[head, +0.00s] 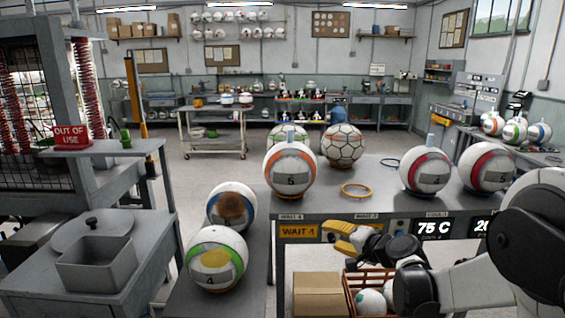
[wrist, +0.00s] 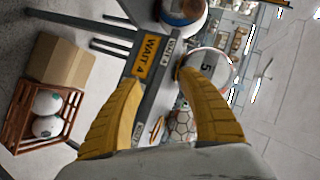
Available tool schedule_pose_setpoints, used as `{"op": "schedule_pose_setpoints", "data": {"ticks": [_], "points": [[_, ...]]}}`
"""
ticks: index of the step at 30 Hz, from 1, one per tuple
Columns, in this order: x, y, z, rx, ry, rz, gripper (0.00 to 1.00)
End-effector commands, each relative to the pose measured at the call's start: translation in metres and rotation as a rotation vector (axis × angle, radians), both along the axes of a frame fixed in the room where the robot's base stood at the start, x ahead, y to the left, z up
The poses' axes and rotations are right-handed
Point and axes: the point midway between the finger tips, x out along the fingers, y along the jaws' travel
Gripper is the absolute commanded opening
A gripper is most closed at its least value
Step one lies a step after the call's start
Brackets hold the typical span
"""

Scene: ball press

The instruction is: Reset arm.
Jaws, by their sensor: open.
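My gripper (head: 345,240) is in front of the front edge of the grey bench (head: 330,203), low and to the left of my arm in the head view. In the wrist view its two yellow fingers (wrist: 165,85) are spread apart with nothing between them touching. The orange and white ball marked 5 (head: 290,170) sits on the bench above the WAIT 4 label (head: 298,231). It also shows beyond the right finger in the wrist view (wrist: 207,66).
Two red and white balls (head: 426,170) stand on the bench at the right. An empty orange ring (head: 357,190) lies mid-bench. A cardboard box (head: 320,295) and a crate of balls (head: 369,281) are below. Two more balls (head: 217,259) rest at left, near a grey bin (head: 97,262).

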Motion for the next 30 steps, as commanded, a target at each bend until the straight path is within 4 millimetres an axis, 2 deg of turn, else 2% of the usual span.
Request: {"op": "schedule_pose_setpoints", "data": {"ticks": [1, 3, 5, 9, 14, 18, 21, 24, 30], "points": [[-0.021, 0.007, 0.013, -0.061, 0.014, 0.023, 0.48], [-0.05, 0.012, 0.025, -0.152, 0.037, 0.053, 0.48], [-0.076, 0.015, 0.033, -0.231, 0.056, 0.079, 0.48], [-0.142, 0.016, 0.044, -0.414, 0.101, 0.136, 0.48], [-0.22, 0.007, 0.043, -0.625, 0.152, 0.195, 0.48], [-0.283, -0.01, 0.033, -0.797, 0.195, 0.235, 0.48], [-0.316, -0.022, 0.024, -0.896, 0.22, 0.257, 0.48], [-0.337, -0.031, 0.017, -0.963, 0.236, 0.269, 0.48], [-0.351, -0.039, 0.013, -1.012, 0.25, 0.278, 0.48]]}}
